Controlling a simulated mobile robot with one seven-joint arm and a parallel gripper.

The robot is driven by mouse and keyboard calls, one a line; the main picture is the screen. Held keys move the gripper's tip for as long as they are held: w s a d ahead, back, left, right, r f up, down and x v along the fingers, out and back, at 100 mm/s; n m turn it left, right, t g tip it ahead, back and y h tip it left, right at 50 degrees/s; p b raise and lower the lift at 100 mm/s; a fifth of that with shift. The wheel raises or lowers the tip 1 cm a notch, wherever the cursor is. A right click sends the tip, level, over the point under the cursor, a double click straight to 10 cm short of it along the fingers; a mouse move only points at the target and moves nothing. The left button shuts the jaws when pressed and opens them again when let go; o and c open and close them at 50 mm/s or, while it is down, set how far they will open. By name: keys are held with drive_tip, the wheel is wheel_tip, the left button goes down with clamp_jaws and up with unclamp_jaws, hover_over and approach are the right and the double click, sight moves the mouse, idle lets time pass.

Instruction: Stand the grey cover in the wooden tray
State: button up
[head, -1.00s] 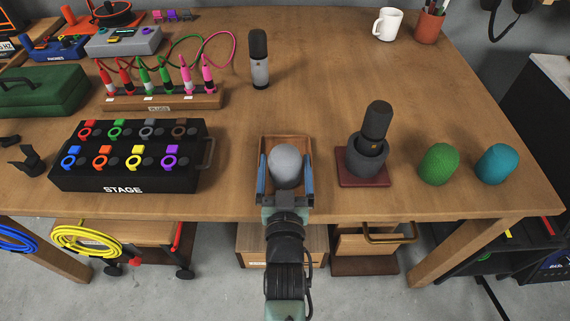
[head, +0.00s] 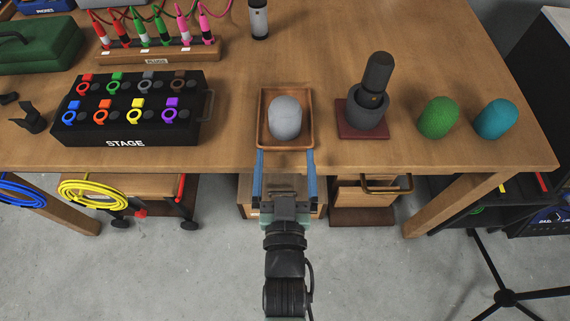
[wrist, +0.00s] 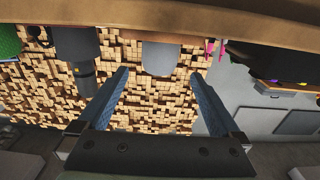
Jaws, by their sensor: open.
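The grey cover (head: 286,118) stands upright inside the wooden tray (head: 285,145) near the front edge of the table. My gripper (head: 285,153) is open and empty, with its two blue fingers at the tray's front side, clear of the cover. In the wrist view the open fingers (wrist: 160,80) spread wide, and the grey cover (wrist: 158,60) shows beyond them, partly cut off by a brown edge at the top.
Right of the tray, a dark microphone (head: 376,75) stands in a holder on a red-brown base (head: 362,132). Green (head: 437,118) and teal (head: 494,119) covers stand farther right. The black STAGE box (head: 128,125) is at left.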

drive_tip(key=shift+s, duration=0.8)
drive_tip(key=w+r+t, duration=0.2)
drive_tip(key=w+r, duration=0.2)
drive_tip(key=r, duration=1.1)
drive_tip(key=w+r+t, duration=0.3)
drive_tip(key=w+r, duration=0.1)
drive_tip(key=r, duration=1.1)
drive_tip(key=s+r+t, duration=0.2)
drive_tip(key=s+r, duration=0.3)
drive_tip(key=r, duration=0.6)
drive_tip(key=s+r+t, duration=0.2)
drive_tip(key=s+r, duration=0.3)
drive_tip(key=r, duration=0.7)
drive_tip(key=shift+s+r, duration=0.3)
drive_tip(key=shift+s, duration=0.1)
